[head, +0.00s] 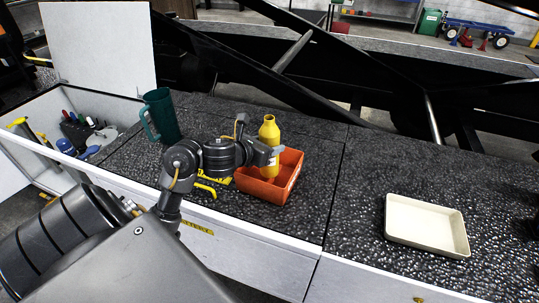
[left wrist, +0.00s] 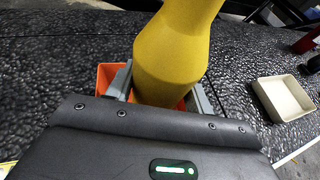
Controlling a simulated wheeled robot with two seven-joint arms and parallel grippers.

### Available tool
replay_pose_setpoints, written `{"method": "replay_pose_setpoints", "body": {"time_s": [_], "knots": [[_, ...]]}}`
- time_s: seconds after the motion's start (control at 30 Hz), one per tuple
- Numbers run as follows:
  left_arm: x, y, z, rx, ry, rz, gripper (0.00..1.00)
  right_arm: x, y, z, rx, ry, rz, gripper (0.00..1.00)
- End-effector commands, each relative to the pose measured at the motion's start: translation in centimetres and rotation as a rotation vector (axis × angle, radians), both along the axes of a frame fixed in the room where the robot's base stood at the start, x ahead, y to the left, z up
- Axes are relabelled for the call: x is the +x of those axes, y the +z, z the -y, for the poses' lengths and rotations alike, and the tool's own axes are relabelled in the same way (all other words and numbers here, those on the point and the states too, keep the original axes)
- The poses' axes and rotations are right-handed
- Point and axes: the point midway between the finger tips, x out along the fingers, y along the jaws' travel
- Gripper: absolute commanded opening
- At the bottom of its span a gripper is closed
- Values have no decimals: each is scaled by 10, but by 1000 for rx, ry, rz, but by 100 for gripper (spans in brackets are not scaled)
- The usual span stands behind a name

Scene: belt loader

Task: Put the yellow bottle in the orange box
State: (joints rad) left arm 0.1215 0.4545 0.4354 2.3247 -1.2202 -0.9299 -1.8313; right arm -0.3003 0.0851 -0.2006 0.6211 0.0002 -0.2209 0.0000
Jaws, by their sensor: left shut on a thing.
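The yellow bottle (head: 269,133) is upright in the head view, over the orange box (head: 283,190). My left gripper (head: 271,158) is shut on the bottle's lower part. In the left wrist view the bottle (left wrist: 172,55) stands between the two grey fingers, with parts of the orange box (left wrist: 107,77) showing behind and below them. My right gripper is not in view.
A cream tray (head: 427,225) lies to the right on the dark textured surface. A teal mug (head: 161,115) stands at the left, beside an open compartment of tools. A yellow object (head: 207,187) lies by the box's left side. The surface between box and tray is clear.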

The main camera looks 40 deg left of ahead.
Motion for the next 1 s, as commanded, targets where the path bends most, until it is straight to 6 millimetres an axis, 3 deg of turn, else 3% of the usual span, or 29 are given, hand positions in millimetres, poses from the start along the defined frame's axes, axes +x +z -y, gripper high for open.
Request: {"method": "replay_pose_setpoints", "body": {"time_s": [0.1, 0.23, 0.43, 0.73, 0.77, 0.9, 1.0], "knots": [[1, -20, 2, -11, 1, -1, 14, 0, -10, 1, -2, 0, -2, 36], [1, -31, 1, -7, 2, 0, 14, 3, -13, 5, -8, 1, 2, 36], [1, -32, 1, -1, 0, 1, 14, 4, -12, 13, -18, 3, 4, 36], [1, -37, 1, 0, -1, 0, 14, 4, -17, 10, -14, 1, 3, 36], [1, -35, 1, -1, -1, 0, 56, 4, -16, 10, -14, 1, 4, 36], [1, -35, 1, -1, -1, 0, 74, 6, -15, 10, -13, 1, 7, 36], [1, -35, 1, -1, -1, 0, 74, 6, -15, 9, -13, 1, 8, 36]]}}
